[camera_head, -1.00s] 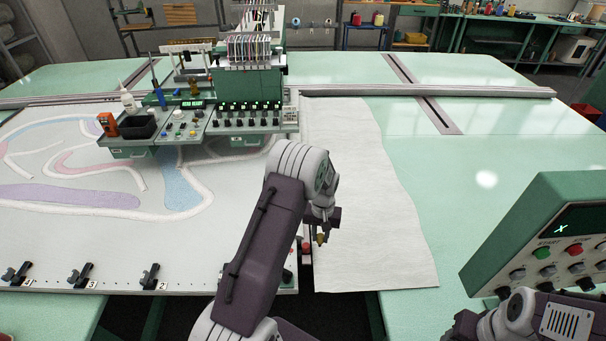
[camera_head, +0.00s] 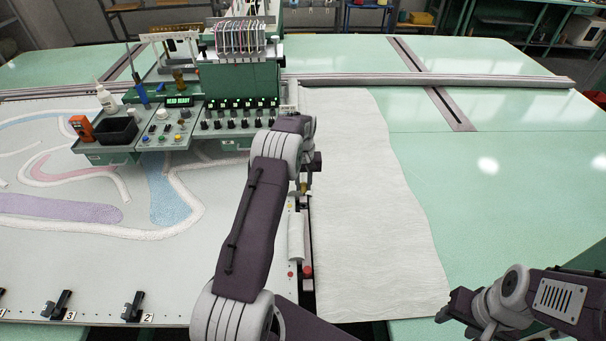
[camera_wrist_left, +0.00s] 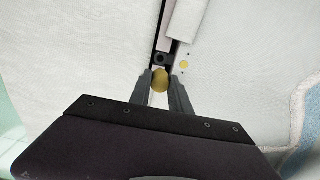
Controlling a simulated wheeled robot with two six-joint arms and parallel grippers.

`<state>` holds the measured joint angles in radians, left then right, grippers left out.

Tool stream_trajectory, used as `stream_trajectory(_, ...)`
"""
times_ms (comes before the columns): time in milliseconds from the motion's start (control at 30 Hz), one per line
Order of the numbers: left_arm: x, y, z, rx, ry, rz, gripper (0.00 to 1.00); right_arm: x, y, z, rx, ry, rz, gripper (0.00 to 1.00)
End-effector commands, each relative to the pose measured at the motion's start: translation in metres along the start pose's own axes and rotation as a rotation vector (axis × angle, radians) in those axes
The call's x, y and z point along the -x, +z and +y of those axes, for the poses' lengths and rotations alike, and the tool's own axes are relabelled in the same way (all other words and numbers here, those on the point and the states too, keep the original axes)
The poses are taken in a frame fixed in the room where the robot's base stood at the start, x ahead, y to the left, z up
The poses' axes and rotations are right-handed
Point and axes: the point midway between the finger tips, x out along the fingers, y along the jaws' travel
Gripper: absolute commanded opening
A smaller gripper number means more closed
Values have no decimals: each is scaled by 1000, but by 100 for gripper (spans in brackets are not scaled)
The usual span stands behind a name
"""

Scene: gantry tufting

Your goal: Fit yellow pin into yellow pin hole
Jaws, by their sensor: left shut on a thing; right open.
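The yellow pin (camera_wrist_left: 160,79) is between the fingertips of my left gripper (camera_wrist_left: 161,88), which is shut on it. In the head view, my left gripper (camera_head: 304,188) is over the strip between the tufted panel and the white cloth. In the wrist view, a dark block with a round hole (camera_wrist_left: 162,59) lies just ahead of the pin, beside a yellow dot (camera_wrist_left: 184,65) on the white surface. The pin's lower end is hidden, so I cannot tell whether it touches the block. My right gripper (camera_head: 446,306) is open and empty at the lower right.
The white cloth (camera_head: 370,200) lies right of the strip. A white roll (camera_head: 296,236) and a red knob (camera_head: 307,271) are on the strip nearer me. The tufting machine's control console (camera_head: 240,118) stands behind and left of my left gripper. The green table at right is clear.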

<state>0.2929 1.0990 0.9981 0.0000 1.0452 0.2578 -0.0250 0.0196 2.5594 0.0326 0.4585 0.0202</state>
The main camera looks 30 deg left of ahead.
Motion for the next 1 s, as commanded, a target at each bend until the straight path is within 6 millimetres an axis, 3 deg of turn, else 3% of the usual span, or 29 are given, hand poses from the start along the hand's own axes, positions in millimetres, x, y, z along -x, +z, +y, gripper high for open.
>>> stream_trajectory(267, -6, 0, 0, -1, 0, 1, 0, -6, 1, 0, 0, 0, 0, 50)
stream_trajectory(867, -53, 0, 0, -1, 0, 0, 0, -42, 5, 1, 0, 0, 0, 50)
stream_trajectory(1000, -49, 0, 0, -1, 0, 1, 0, -38, 4, 1, 0, 0, 0, 50)
